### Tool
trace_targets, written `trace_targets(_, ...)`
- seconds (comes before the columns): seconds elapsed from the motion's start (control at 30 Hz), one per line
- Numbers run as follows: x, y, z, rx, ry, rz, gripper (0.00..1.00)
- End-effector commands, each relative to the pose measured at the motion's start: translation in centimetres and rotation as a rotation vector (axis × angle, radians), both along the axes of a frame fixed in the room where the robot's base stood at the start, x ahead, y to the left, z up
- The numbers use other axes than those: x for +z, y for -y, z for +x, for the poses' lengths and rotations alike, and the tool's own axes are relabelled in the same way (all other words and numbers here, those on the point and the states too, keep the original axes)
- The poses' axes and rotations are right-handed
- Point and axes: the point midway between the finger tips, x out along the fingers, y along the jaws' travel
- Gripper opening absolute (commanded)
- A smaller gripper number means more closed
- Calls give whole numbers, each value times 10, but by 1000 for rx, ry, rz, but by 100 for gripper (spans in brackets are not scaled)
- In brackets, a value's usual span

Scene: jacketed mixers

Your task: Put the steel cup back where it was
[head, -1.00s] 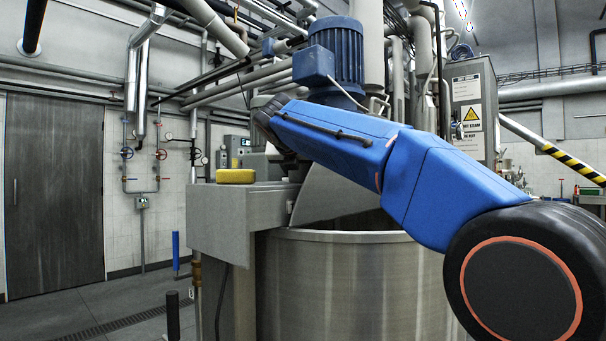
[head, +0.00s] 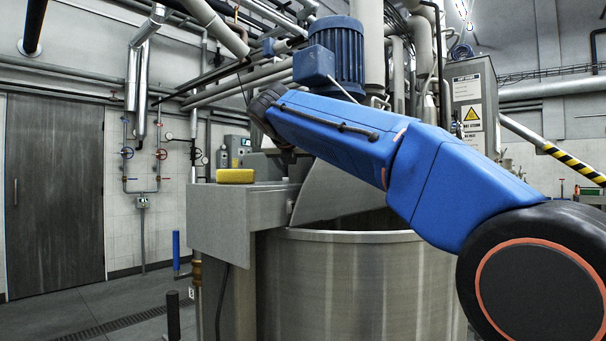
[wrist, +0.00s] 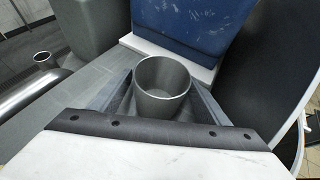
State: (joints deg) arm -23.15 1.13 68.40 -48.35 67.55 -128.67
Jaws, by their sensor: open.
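The steel cup (wrist: 162,88) shows in the wrist view, upright, with its open mouth toward the camera and its inside looking empty. My gripper (wrist: 160,100) is open, with a grey finger on either side of the cup. I cannot tell whether either finger touches it. The cup's lower part is partly hidden by the dark bar of my gripper. In the head view neither the cup nor my gripper shows, and my blue arm reaches to the left across the mixer vessel (head: 345,285).
In the wrist view a worn blue block (wrist: 190,30) on a white base stands just beyond the cup. A metal pipe (wrist: 32,92) lies to the left. In the head view a yellow block (head: 235,175) sits on the grey ledge (head: 225,205) left of the vessel.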

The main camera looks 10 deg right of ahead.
Motion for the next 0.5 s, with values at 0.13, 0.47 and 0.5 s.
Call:
trace_targets(0.13,14,-14,-25,5,1,1,70)
trace_targets(0.47,36,-34,-65,3,1,1,70)
trace_targets(0.5,37,-35,-67,2,0,1,70)
